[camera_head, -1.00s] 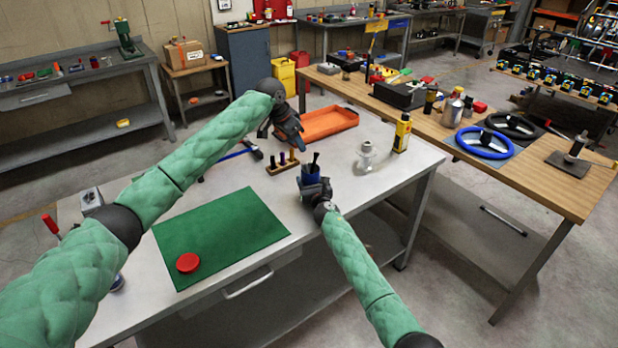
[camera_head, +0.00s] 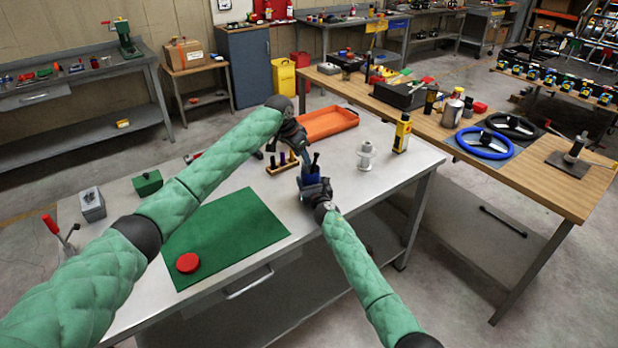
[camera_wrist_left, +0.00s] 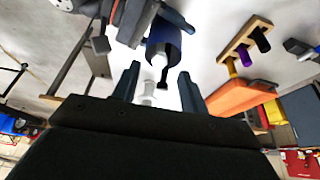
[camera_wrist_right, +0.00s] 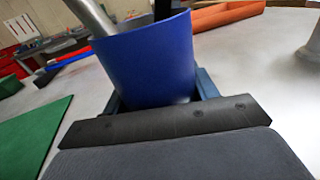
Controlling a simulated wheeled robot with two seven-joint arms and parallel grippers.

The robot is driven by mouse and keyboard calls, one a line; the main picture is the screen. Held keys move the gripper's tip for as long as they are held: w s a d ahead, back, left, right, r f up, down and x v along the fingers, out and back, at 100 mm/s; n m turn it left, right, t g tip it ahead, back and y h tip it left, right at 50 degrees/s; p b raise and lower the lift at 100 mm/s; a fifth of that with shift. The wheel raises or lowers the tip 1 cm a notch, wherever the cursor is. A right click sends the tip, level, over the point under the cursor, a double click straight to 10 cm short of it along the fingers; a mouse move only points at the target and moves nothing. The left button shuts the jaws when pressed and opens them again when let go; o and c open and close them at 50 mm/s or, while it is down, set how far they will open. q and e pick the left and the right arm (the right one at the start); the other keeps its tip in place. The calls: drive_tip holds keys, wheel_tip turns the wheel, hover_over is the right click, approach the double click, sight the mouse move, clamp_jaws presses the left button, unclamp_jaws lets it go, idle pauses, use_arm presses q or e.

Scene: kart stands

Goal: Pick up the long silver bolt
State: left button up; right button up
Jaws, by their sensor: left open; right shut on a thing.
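A blue cup (camera_head: 314,187) is held by my right gripper (camera_head: 316,192) above the bench and fills the right wrist view (camera_wrist_right: 150,62). A long silver bolt (camera_wrist_right: 93,17) leans out of its mouth beside a black item (camera_wrist_right: 165,8). In the left wrist view the cup (camera_wrist_left: 163,38) shows with the bolt (camera_wrist_left: 149,91) and the black item (camera_wrist_left: 165,80) sticking out. My left gripper (camera_head: 305,163) is open just above the cup. Its fingers (camera_wrist_left: 159,74) lie on either side of the bolt in the picture; I cannot tell whether they touch it.
A wooden block with several pegs (camera_head: 279,168) stands left of the cup. An orange tray (camera_head: 328,122) lies behind, and a white flanged part (camera_head: 366,157) and yellow bottle (camera_head: 402,133) stand right. A green mat (camera_head: 225,235) holds a red disc (camera_head: 188,263).

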use_arm(q)
drive_tip(key=x, duration=0.4)
drive_tip(key=shift+f, duration=0.2)
drive_tip(key=shift+s, duration=0.1)
clamp_jaws()
drive_tip(key=shift+r, duration=0.15)
wheel_tip(320, 180, up, 18)
idle(0.4)
use_arm(e)
drive_tip(key=o, duration=1.1)
drive_tip(key=shift+s+d, duration=0.1)
